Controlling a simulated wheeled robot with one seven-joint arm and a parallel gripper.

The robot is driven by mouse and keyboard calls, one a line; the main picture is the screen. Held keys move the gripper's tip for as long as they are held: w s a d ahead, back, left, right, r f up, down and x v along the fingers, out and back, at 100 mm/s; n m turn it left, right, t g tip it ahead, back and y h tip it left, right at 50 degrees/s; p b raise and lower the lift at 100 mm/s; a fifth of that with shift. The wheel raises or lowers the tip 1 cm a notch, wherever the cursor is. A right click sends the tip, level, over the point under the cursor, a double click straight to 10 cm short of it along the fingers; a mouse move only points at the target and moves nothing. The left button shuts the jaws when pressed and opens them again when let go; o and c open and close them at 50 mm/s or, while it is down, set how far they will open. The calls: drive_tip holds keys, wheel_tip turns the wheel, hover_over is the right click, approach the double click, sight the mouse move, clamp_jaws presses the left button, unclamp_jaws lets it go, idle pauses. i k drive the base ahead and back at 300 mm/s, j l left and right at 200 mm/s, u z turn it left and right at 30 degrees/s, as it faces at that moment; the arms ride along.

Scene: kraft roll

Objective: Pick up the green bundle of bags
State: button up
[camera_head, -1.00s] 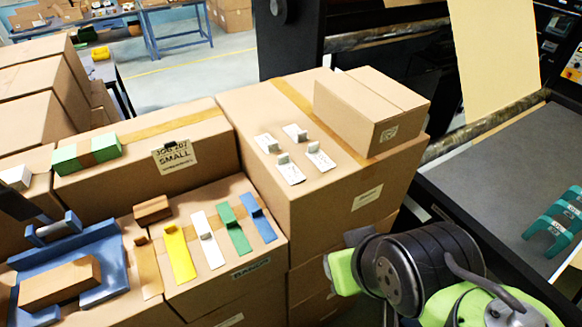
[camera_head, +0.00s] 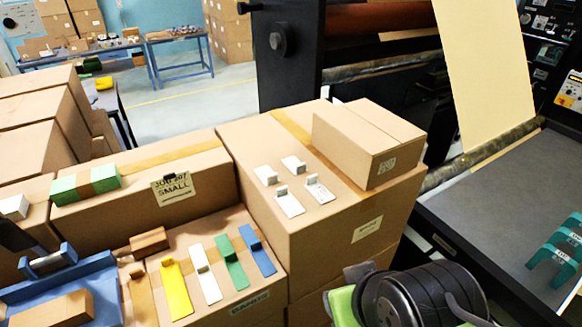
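The green bundle of bags (camera_head: 85,185) is a light green block with a brown band around its middle. It lies on top of the long cardboard box at the left, near that box's left end. My arm shows at the bottom right as a black and lime-green link, well to the right of the bundle. My gripper's fingers cannot be made out in the head view, so its state is hidden.
A "SMALL" label (camera_head: 174,187) hangs on the long box. Yellow (camera_head: 176,289), white, green (camera_head: 232,262) and blue strips lie on a lower box. A taller box (camera_head: 300,215) with tags and a smaller box (camera_head: 368,145) stands right. A blue tray (camera_head: 97,268) is lower left.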

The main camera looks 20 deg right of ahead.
sight(86, 184)
drive_tip(key=u, duration=1.3)
